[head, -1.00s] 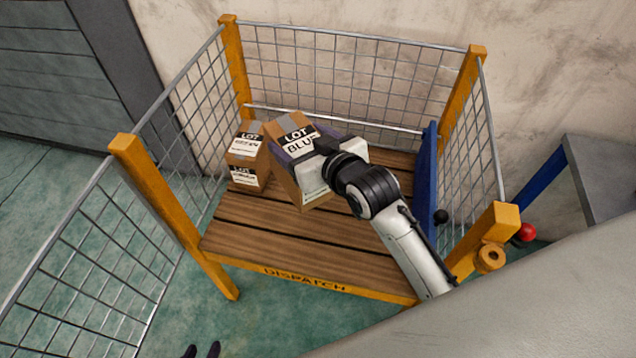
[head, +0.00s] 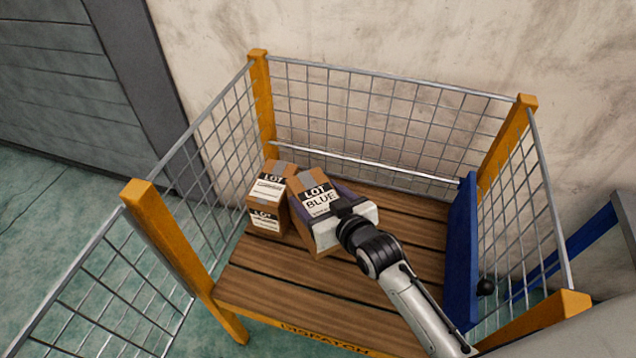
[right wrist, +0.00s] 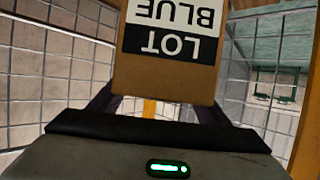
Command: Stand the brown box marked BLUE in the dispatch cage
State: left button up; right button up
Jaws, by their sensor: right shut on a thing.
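The brown box marked LOT BLUE (head: 309,186) is inside the dispatch cage (head: 300,280), above or on its slatted wooden floor. It looks a little tilted in the head view; I cannot tell whether its base touches the boards. My right gripper (head: 328,222) is shut on it from the right. In the right wrist view the box (right wrist: 165,75) shows its BLUE label upside down between the fingers. My left gripper is not in view.
Another brown LOT box (head: 268,200) stands just left of the held box, very close to it. Wire mesh walls and orange posts (head: 262,95) enclose the cage. A blue panel (head: 461,250) stands at the right. The front boards are clear.

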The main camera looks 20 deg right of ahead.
jog(key=shift+w+f+b, duration=0.2)
jog(key=shift+f+b, duration=0.45)
jog(key=shift+f, duration=2.45)
jog(key=o, duration=2.1)
jog(key=shift+s+f, duration=0.2)
jog(key=shift+f, duration=0.15)
jog(key=shift+r, duration=0.15)
jog(key=p+v, duration=0.2)
jog(key=v, duration=1)
jog(key=s+f+g, duration=0.1)
jog(key=s+f, duration=0.2)
jog(key=s, duration=0.2)
jog(key=s+f+g, duration=0.2)
jog(key=s+f, duration=0.1)
jog(key=s, duration=0.2)
jog(key=s+f+g, duration=0.1)
jog(key=s+f, duration=0.2)
jog(key=s, duration=0.2)
jog(key=shift+a+f+g, duration=0.2)
jog(key=shift+a+g, duration=0.1)
